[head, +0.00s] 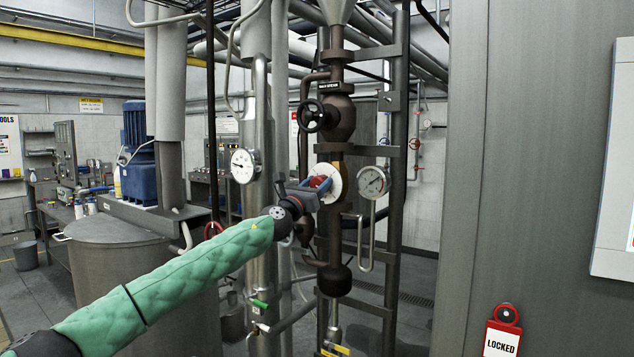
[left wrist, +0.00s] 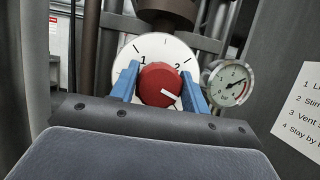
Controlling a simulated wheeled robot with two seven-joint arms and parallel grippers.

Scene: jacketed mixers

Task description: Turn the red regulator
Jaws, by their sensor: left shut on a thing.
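The red regulator (left wrist: 160,84) is a round red knob with a white pointer mark, in front of a white dial plate (left wrist: 128,53) with the numbers 1 and 2. In the left wrist view its white mark points to the lower right. In the head view the regulator (head: 319,182) sits on the dark vertical pipe, partly hidden by my gripper. My left gripper (head: 312,188) reaches it from the left. Its blue fingers, seen in the left wrist view (left wrist: 162,88), are shut on the knob's two sides. My right gripper is not in view.
A pressure gauge (head: 372,182) hangs just right of the regulator, and another gauge (head: 244,166) is to its left. A black handwheel (head: 312,115) is above. A grey cabinet wall (head: 500,150) with a red "LOCKED" tag (head: 502,335) fills the right side. A mixer tank (head: 115,270) stands at left.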

